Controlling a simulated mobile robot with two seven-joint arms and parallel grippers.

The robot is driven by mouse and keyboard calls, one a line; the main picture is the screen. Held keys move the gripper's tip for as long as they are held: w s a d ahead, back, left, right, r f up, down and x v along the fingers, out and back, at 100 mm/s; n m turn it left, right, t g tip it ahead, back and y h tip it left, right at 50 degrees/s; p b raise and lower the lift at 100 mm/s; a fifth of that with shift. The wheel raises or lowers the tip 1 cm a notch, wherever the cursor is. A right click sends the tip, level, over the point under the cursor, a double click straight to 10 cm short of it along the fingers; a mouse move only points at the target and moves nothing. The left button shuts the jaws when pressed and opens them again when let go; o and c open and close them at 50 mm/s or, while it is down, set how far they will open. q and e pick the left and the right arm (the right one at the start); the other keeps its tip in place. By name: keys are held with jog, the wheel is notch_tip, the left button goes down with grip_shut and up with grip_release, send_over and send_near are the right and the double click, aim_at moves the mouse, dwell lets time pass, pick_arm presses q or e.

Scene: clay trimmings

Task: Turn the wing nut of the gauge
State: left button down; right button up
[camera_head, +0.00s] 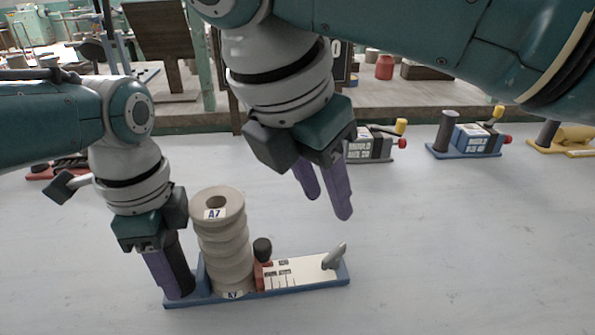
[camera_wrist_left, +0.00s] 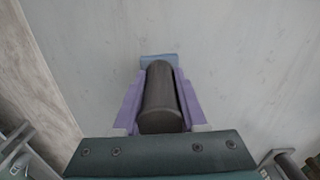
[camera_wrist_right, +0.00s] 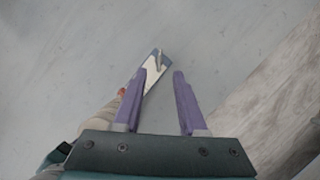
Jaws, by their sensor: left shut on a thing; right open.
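The gauge has a blue base (camera_head: 315,286), a white scale plate (camera_head: 300,272), a red block (camera_head: 263,276) with a black knob (camera_head: 262,249), and a grey wing nut (camera_head: 334,257) at its right end. My left gripper (camera_head: 178,288) is shut on the dark upright handle (camera_wrist_left: 160,95) at the base's left end. My right gripper (camera_head: 325,205) is open and empty, above and behind the gauge near the wing nut end. In the right wrist view the wing nut (camera_wrist_right: 158,60) lies beyond the fingertips, slightly left of the gap between them.
The grey tabletop (camera_head: 440,240) right of the gauge is clear.

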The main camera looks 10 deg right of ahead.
aim_at(343, 244)
jog(key=x, duration=1.1)
jog(key=shift+d+f, duration=0.1)
jog(key=shift+f, duration=0.25)
jog(key=shift+c, duration=0.3)
grip_shut()
